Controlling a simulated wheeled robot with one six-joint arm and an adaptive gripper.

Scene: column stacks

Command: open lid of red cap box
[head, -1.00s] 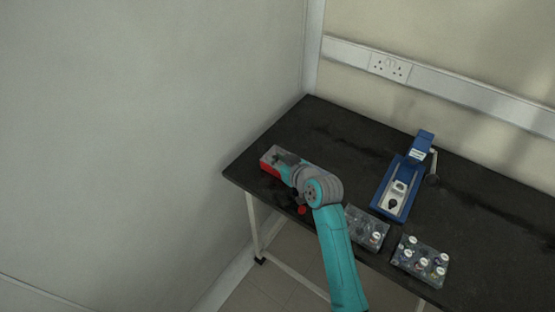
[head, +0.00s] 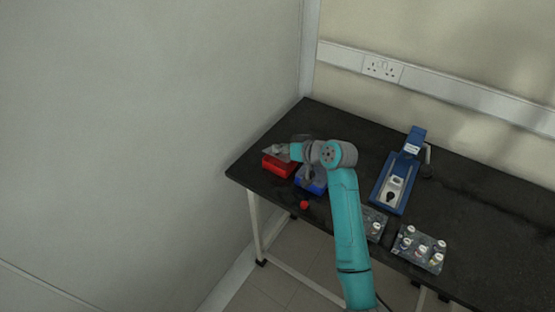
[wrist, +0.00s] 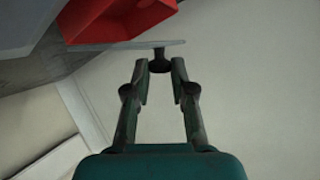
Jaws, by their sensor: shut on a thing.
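The red box (head: 279,168) stands at the left end of the black table, its open top partly covered from view by the lid. In the wrist view the red box (wrist: 112,18) shows at the top left with its inside visible. My gripper (wrist: 160,72) is shut on the dark knob (wrist: 160,62) of a thin, see-through grey lid (wrist: 125,44). The lid is seen nearly edge-on and is apart from the box. In the head view the lid (head: 274,151) is over the box's far side, and my arm hides most of the gripper.
A blue box (head: 311,186) stands right of the red box, partly behind my arm. A small red cap (head: 304,205) lies near the front edge. A blue device (head: 397,182) and a clear rack with several white-capped vials (head: 420,248) are to the right. A wall is close at left.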

